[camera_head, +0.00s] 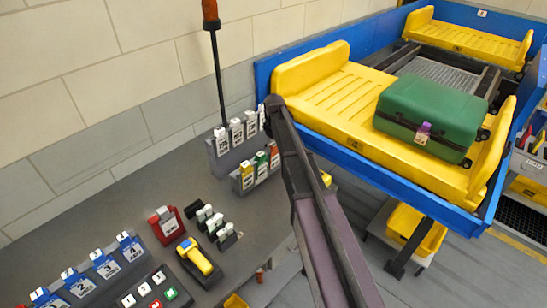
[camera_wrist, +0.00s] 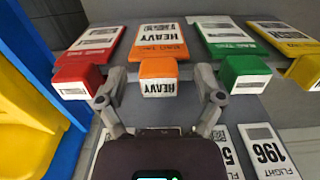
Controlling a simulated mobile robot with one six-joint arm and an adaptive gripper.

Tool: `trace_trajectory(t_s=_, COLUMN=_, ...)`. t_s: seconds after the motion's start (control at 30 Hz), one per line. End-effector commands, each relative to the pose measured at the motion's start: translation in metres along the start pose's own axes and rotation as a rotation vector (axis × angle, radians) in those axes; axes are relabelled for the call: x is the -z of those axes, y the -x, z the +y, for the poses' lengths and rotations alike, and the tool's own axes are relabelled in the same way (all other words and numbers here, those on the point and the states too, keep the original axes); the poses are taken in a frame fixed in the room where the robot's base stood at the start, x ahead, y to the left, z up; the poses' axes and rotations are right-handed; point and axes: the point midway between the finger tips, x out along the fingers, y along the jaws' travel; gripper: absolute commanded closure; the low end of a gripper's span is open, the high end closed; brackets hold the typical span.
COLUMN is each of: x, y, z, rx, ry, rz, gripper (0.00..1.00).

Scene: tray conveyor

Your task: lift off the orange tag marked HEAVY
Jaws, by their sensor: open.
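The orange HEAVY tag (camera_wrist: 158,80) stands in the middle of the wrist view, with an orange block at its near end and black upside-down lettering. My gripper (camera_wrist: 161,97) is open, one finger on each side of the orange block. A gap shows between each finger and the block, and nothing is held. In the head view the orange tag (camera_head: 274,150) is a small spot in the tag rack (camera_head: 247,184), partly behind my arm. My gripper cannot be made out there.
A red tag (camera_wrist: 83,78) stands left of the orange one, with a green tag (camera_wrist: 242,72) and a yellow tag (camera_wrist: 303,70) to its right. White flight tags (camera_wrist: 268,155) are near the gripper. A green suitcase (camera_head: 430,113) lies in a yellow tray (camera_head: 340,95) on the blue-sided conveyor.

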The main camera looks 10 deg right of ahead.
Motion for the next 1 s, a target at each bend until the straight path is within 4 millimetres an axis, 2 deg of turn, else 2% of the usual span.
trace_trajectory(t_s=0.03, x=0.0, y=0.0, z=0.0, rx=0.0, ry=0.0, rz=0.0, gripper=0.14)
trace_trajectory(t_s=0.07, x=0.0, y=0.0, z=0.0, rx=0.0, ry=0.0, rz=0.0, gripper=0.2)
trace_trajectory(t_s=0.33, x=0.0, y=0.0, z=0.0, rx=0.0, ry=0.0, rz=0.0, gripper=1.0)
trace_trajectory(t_s=0.73, x=-0.001, y=0.001, z=0.0, rx=0.0, ry=0.0, rz=0.0, gripper=1.0)
trace_trajectory(t_s=1.0, x=-0.005, y=0.011, z=0.0, rx=0.0, ry=0.0, rz=0.0, gripper=1.0)
